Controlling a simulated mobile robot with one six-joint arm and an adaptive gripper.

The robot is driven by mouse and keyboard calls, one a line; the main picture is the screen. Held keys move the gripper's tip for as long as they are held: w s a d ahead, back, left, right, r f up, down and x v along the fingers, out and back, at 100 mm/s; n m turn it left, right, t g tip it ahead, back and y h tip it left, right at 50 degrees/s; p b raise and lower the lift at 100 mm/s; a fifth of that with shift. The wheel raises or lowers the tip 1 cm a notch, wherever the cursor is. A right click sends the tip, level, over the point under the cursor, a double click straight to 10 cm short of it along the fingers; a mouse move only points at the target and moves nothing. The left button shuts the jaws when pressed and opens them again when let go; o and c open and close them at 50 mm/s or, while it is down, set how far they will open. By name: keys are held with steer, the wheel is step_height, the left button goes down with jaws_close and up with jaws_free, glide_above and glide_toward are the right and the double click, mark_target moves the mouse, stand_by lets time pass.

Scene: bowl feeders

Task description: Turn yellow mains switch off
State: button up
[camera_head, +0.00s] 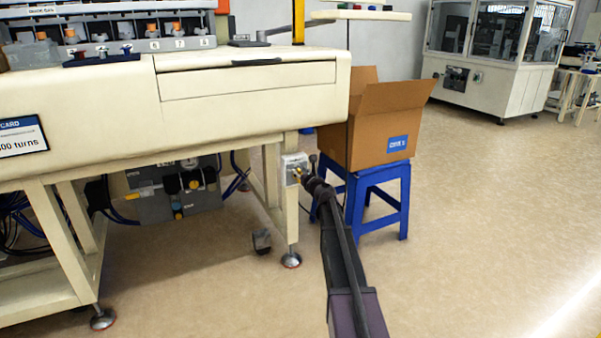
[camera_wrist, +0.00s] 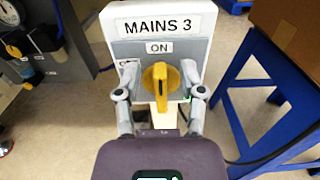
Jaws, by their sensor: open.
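The yellow mains switch (camera_wrist: 161,84) is a rotary knob on a grey and white box (camera_wrist: 188,22) labelled "MAINS 3". The knob's handle stands upright, below a label reading "ON"; another label at left is partly hidden by a finger. My gripper (camera_wrist: 161,82) is open, with one finger on each side of the knob, close to the box face. Whether the fingers touch the knob cannot be told. In the head view the switch box (camera_head: 293,163) is small on the table leg, and my gripper (camera_head: 304,175) is right at it.
A blue stool (camera_head: 385,205) carrying an open cardboard box (camera_head: 370,140) stands close to the right of my arm. The cream machine table (camera_head: 250,85) is above and left, with a grey unit (camera_head: 160,205) and hoses beneath. Open floor (camera_head: 490,220) lies to the right.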

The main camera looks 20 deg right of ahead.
mark_target(291, 175)
steer(key=shift+w, duration=0.15)
jaws_close()
steer(key=shift+a+n, duration=0.1)
steer(key=shift+n, duration=0.3)
steer(key=n+b, duration=0.1)
steer(key=n, duration=0.4)
steer(key=a+f+n, duration=0.1)
steer(key=n, duration=0.5)
steer(key=a+f+n+b, duration=0.1)
steer(key=n, duration=0.5)
steer(key=shift+w+a+f+b, duration=0.1)
steer(key=shift+a+f+b, duration=0.05)
steer(key=shift+f+b, duration=0.15)
stand_by(0.5)
jaws_free()
steer(key=shift+r, duration=0.1)
